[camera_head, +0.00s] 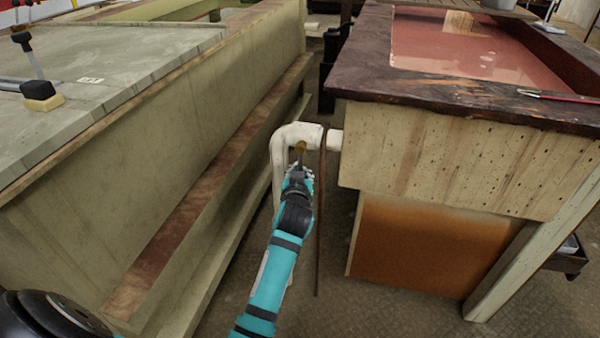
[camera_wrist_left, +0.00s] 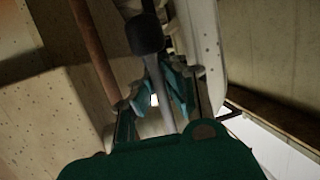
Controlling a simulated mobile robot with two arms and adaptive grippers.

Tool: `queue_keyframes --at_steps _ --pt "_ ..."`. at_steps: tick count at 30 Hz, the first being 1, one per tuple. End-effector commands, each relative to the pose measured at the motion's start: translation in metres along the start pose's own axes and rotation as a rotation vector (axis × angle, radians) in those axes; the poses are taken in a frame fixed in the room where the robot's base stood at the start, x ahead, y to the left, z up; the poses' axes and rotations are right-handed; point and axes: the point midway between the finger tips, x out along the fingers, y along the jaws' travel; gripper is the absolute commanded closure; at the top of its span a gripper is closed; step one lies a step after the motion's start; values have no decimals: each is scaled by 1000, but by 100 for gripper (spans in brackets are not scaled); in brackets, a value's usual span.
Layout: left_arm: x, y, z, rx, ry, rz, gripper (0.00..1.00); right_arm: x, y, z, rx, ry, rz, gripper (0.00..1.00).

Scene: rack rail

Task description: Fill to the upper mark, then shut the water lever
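The tank (camera_head: 365,90) at the right has a dark rim and holds reddish liquid (camera_head: 470,45). I cannot make out any fill marks. A white pipe (camera_head: 297,133) comes out of its side and bends down. In the left wrist view, a lever with a dark knob (camera_wrist_left: 145,35) and a grey shaft stands beside the white pipe (camera_wrist_left: 206,45). My left gripper (camera_head: 299,172) is at the pipe's bend; in its wrist view its fingers (camera_wrist_left: 160,92) are apart, on either side of the lever's shaft. My right gripper is not in view.
A thin brown rod (camera_head: 320,220) hangs close to the right of my left gripper. A long bench (camera_head: 130,150) with a wooden ledge runs along the left. A red-handled tool (camera_head: 560,97) lies on the tank's rim. The floor between bench and tank is narrow.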

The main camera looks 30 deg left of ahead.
Motion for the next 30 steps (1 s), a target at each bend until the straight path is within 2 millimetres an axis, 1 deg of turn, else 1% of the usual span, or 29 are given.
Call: queue_keyframes --at_steps 1,6,7,14,17,19,23,26,30 --pt "0 2 4 -1 -8 3 90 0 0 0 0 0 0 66" --pt "0 1 2 1 -4 3 68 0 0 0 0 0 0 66" --pt "0 1 2 1 -4 3 66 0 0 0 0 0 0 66" --pt "0 1 1 4 -1 2 66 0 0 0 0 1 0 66" --pt "1 -1 2 26 5 -3 66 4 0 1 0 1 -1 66" --pt "2 -5 3 70 15 -15 66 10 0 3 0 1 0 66" --pt "5 -17 3 212 47 -53 66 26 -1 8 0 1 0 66" --pt "6 -27 -1 346 75 -88 66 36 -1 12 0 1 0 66" --pt "6 -40 -10 527 112 -138 66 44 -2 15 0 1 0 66"
